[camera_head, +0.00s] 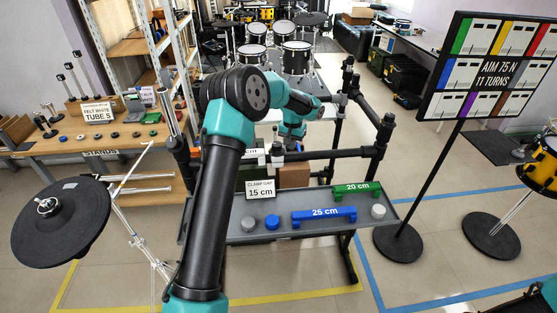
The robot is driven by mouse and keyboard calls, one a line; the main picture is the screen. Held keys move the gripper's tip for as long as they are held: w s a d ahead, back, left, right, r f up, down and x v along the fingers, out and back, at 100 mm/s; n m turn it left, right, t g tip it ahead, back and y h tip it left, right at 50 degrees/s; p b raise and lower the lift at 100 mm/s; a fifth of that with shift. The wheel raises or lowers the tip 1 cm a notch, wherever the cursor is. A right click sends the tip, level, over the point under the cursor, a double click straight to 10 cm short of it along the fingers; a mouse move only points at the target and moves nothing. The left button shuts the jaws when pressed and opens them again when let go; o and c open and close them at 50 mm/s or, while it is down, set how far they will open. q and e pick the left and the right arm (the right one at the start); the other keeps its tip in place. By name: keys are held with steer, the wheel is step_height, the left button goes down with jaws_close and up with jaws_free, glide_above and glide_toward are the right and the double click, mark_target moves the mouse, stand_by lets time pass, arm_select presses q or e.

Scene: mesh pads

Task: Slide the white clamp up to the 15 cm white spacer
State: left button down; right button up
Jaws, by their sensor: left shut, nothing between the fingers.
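My left arm comes up through the middle of the view and bends over to the rack. My left gripper (290,146) points down at the rack's bar, shut and empty; its fingertips are small and dark here. A white piece ending in "cm" (251,153), likely the 15 cm white spacer, lies just left of it, mostly hidden behind my arm. A small white part (277,153) beside the gripper may be the white clamp; I cannot tell whether the two touch. My right gripper is out of view.
A grey tray (240,236) in front holds a blue 25 cm spacer (322,214), a green 20 cm spacer (357,189), round caps and a "clamp gap 15 cm" card (260,190). A black rack (340,153) stands behind. A cymbal (55,215) is left, a sign stand (430,185) right.

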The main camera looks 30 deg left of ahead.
mark_target(278, 144)
arm_select(q)
steer(key=shift+s+a, duration=0.9)
steer(key=shift+a, duration=0.2)
steer(key=shift+s+a, duration=0.9)
steer(key=shift+a, duration=0.2)
stand_by(1.5)
steer(key=shift+d, duration=0.1)
steer(key=shift+w+d, duration=0.95)
steer(key=shift+d, duration=0.15)
step_height(278, 144, up, 8)
stand_by(0.8)
stand_by(0.3)
